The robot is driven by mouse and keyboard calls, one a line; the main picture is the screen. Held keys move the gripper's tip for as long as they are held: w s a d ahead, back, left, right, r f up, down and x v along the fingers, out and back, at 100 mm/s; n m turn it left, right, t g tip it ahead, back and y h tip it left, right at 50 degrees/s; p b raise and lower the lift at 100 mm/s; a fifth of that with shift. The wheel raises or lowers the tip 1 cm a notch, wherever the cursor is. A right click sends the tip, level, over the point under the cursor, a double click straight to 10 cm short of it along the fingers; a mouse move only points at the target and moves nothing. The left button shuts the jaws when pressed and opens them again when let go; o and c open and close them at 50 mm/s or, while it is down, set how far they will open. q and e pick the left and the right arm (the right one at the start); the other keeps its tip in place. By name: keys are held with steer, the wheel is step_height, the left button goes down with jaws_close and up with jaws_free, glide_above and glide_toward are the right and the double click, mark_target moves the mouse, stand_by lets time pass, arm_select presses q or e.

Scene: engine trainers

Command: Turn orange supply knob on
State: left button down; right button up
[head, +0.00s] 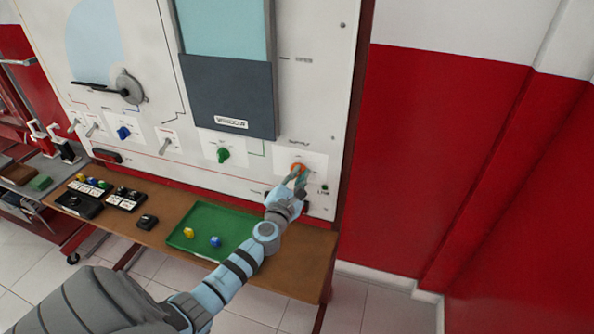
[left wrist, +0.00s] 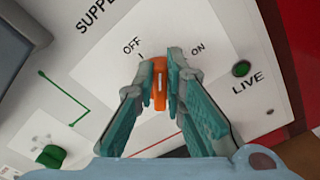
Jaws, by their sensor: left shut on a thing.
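The orange supply knob (head: 298,168) is on a white plate at the lower right of the trainer panel. In the left wrist view the orange knob (left wrist: 159,85) sits between my fingers, its white line roughly toward the OFF mark. My left gripper (head: 299,176) reaches up to it, and in the left wrist view my left gripper (left wrist: 160,84) is shut on it. OFF is printed at the upper left of the knob and ON at the right. A green LIVE lamp (left wrist: 241,68) is right of the knob. My right gripper is not in view.
A green knob (head: 223,155), a blue knob (head: 124,133) and toggle switches are left along the panel. Below is a brown shelf (head: 318,245) with a green tray (head: 176,238) and small parts. A red and white wall stands at the right.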

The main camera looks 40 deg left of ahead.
arm_select(q)
steer(key=m, duration=0.3)
steer(key=f+m+p, duration=0.1)
steer(key=m, duration=0.2)
steer(key=m+p, duration=0.1)
steer(key=m, duration=0.3)
steer(key=shift+w+d+f, duration=0.1)
steer(key=shift+d+f, duration=0.15)
steer(key=shift+d, duration=0.1)
steer(key=shift+m, duration=0.3)
steer(key=c, duration=1.7)
jaws_free()
steer(key=shift+o, duration=0.2)
steer(key=v, duration=1.2)
steer(key=shift+w, duration=0.1)
